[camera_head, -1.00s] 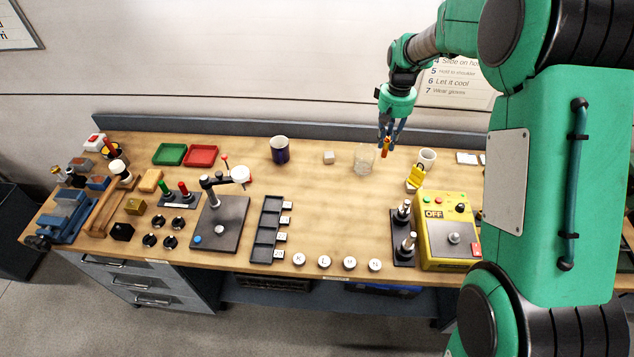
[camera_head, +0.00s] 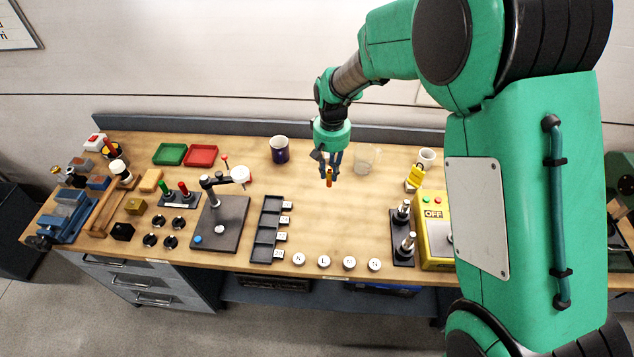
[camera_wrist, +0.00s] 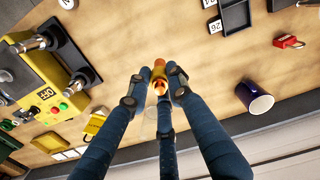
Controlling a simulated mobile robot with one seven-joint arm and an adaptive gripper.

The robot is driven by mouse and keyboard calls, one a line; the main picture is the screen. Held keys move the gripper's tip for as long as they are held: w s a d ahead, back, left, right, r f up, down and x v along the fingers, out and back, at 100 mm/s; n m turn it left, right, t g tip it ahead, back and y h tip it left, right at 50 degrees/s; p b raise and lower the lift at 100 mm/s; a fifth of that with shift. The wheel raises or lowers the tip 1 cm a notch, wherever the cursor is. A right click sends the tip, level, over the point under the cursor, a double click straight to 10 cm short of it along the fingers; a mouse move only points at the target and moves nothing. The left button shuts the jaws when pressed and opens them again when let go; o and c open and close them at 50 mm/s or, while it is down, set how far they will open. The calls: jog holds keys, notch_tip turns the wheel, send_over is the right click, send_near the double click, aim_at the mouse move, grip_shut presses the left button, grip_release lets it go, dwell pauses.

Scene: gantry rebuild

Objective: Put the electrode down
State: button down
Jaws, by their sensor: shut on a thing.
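The electrode (camera_head: 329,177) is a small orange-brown piece held between my gripper's fingers, above the rear middle of the bench. It also shows in the wrist view (camera_wrist: 159,84), end-on and orange. My gripper (camera_head: 330,168) points down and is shut on it. In the wrist view the blue fingers (camera_wrist: 158,92) close around it from several sides. I cannot tell its exact height above the bench (camera_head: 335,215).
A clear glass beaker (camera_head: 364,160) stands right of my gripper, a dark blue mug (camera_head: 279,150) to its left. A slotted tray (camera_head: 266,228), round labelled pieces (camera_head: 324,261) and a yellow control box (camera_head: 434,230) lie nearer the front. The bench below my gripper is clear.

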notch_tip(320, 180, down, 11)
jog(key=shift+f, duration=0.15)
jog(key=shift+w, duration=0.1)
dwell(0.3)
jog(key=w+a, duration=0.2)
jog(key=w, duration=0.5)
jog(key=w+a+f+p, duration=0.1)
jog(key=w+a, duration=0.2)
jog(key=w, duration=0.5)
jog(key=shift+a+f, duration=0.15)
jog(key=shift+f, duration=0.15)
jog(key=shift+f, duration=1.7)
jog(key=shift+f, duration=0.15)
